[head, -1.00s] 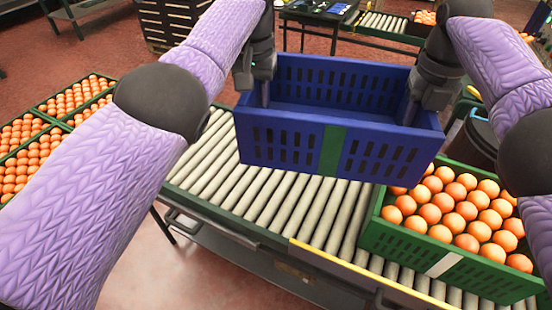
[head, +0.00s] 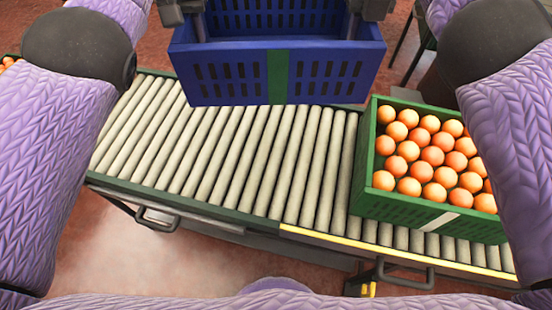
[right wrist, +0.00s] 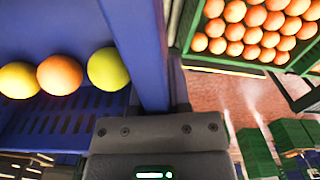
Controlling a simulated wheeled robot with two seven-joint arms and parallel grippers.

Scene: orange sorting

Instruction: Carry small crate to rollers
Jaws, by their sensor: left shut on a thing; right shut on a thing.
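The small blue crate (head: 320,70), with slotted walls and a green stripe, is at the top middle of the head view. It is held between my two grippers, beyond and above the roller conveyor (head: 225,150). My left gripper (head: 196,20) is shut on its left end wall, and my right gripper (head: 356,18) is shut on its right end wall. The right wrist view shows the blue wall (right wrist: 135,40) at my right gripper. Two yellowish fruits (right wrist: 108,68) and an orange one (right wrist: 60,75) lie inside the crate. The head view cuts off its far side.
A green crate (head: 400,208) full of oranges stands on the rollers at the right, with a gap to the blue crate. The rollers left of it are bare. More green crates (right wrist: 255,150) show at the lower right of the wrist view.

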